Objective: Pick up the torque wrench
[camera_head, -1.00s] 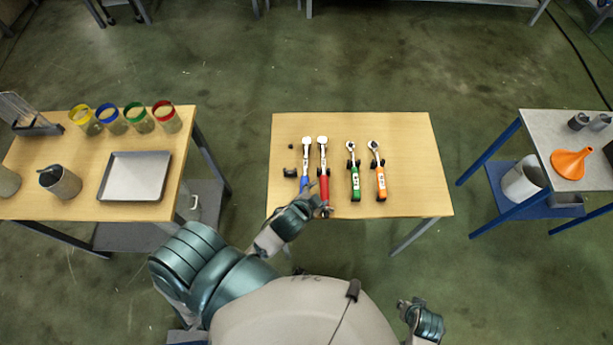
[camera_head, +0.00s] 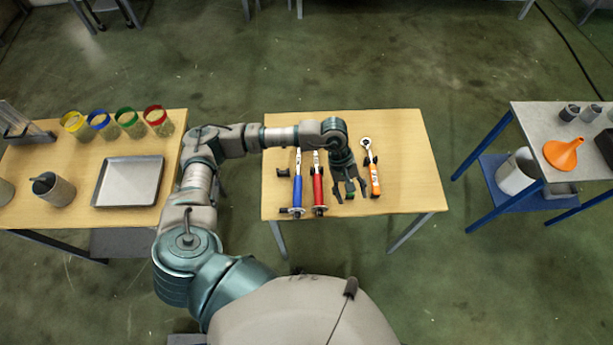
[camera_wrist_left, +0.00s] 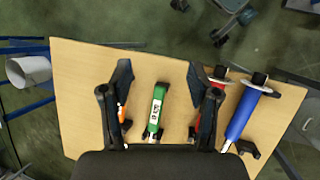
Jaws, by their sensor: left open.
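Several wrenches lie in a row on the middle wooden table (camera_head: 415,185): a blue-handled one (camera_head: 297,190), a red-handled one (camera_head: 318,188), a green-handled one (camera_head: 350,188) and an orange-handled one (camera_head: 375,180). I cannot tell which one the task means. My left gripper (camera_head: 350,196) is open over the green wrench, whose head it hides in the head view. In the left wrist view, the green handle (camera_wrist_left: 155,112) lies between the open fingers (camera_wrist_left: 158,77), with no contact visible. The orange wrench (camera_wrist_left: 122,110) and red wrench (camera_wrist_left: 221,72) lie close beside the fingers; the blue one (camera_wrist_left: 243,113) is farther right.
A small black part (camera_head: 283,172) lies left of the blue wrench. A left table holds a metal tray (camera_head: 129,182) and colour-rimmed jars (camera_head: 130,122). A right table holds an orange funnel (camera_head: 563,153). The middle table's right side is clear.

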